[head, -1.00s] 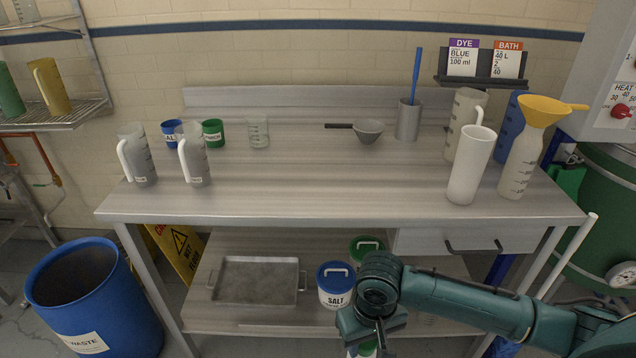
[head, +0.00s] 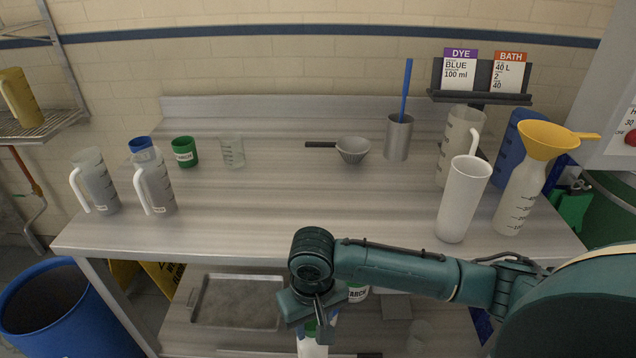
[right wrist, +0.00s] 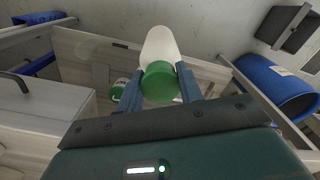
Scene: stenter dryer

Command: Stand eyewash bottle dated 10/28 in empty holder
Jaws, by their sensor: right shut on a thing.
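A white bottle with a green cap (right wrist: 159,83) is in my right gripper, and its white body (right wrist: 159,44) stretches away beyond the cap in the right wrist view. The blue fingers of my right gripper (right wrist: 180,82) are shut on the cap end, one on each side. In the head view the same bottle (head: 312,348) hangs below the right gripper (head: 312,322), in front of the workbench, cut off by the bottom edge. No date can be read on it. I cannot make out an empty holder. My left gripper is not in view.
The workbench (head: 290,215) has a clear middle. Jugs (head: 157,183) stand left; a white cylinder (head: 464,200) and a funnel-topped bottle (head: 520,190) stand right. A blue barrel (head: 40,315) is at lower left.

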